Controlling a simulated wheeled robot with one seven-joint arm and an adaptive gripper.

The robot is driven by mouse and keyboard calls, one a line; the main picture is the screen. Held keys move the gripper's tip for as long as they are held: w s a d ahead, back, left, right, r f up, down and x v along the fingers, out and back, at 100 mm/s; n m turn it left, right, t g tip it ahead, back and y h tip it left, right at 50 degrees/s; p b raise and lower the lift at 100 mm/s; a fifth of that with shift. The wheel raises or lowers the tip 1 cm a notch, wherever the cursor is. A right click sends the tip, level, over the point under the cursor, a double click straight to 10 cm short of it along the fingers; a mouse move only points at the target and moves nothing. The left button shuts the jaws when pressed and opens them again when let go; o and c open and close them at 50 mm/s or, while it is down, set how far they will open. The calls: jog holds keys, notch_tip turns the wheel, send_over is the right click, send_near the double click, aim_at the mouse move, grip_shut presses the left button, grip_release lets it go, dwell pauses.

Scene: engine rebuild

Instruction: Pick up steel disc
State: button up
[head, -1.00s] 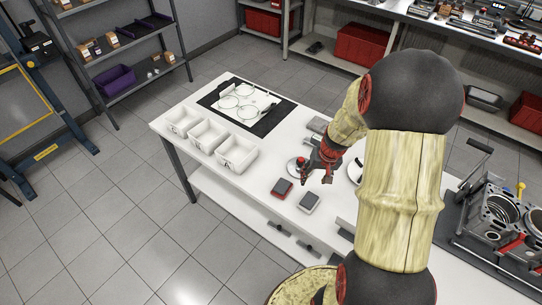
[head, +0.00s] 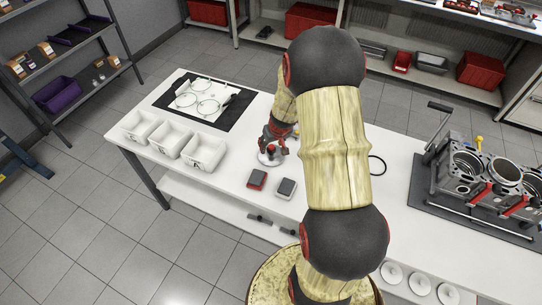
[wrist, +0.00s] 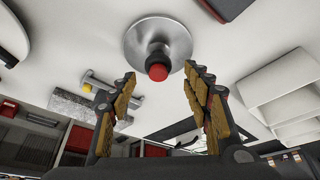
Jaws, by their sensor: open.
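A round shiny steel disc (wrist: 180,38) with a short dark post and a red knob lies on the white worktop, seen in the wrist view. In the head view the disc (head: 265,160) shows as a small pale round beneath my gripper (head: 273,143), which partly covers it. In the wrist view my gripper (wrist: 160,76) is open and empty, with its two yellow-padded fingers apart. The red knob sits just beyond the gap between the fingertips. I cannot tell how far above the disc the fingers are.
White bins (head: 203,153) and a black-bordered mat with rings (head: 166,104) are left on the table. Two small boxes, one red-sided (head: 257,179) and one grey (head: 286,189), lie in front of the disc. An engine block (head: 485,170) stands at right.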

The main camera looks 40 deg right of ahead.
aim_at(271, 146)
jog(key=x, duration=0.3)
jog(key=shift+f+b, duration=0.1)
jog(key=shift+b, duration=0.25)
jog(key=c, duration=0.3)
grip_shut()
dwell(0.4)
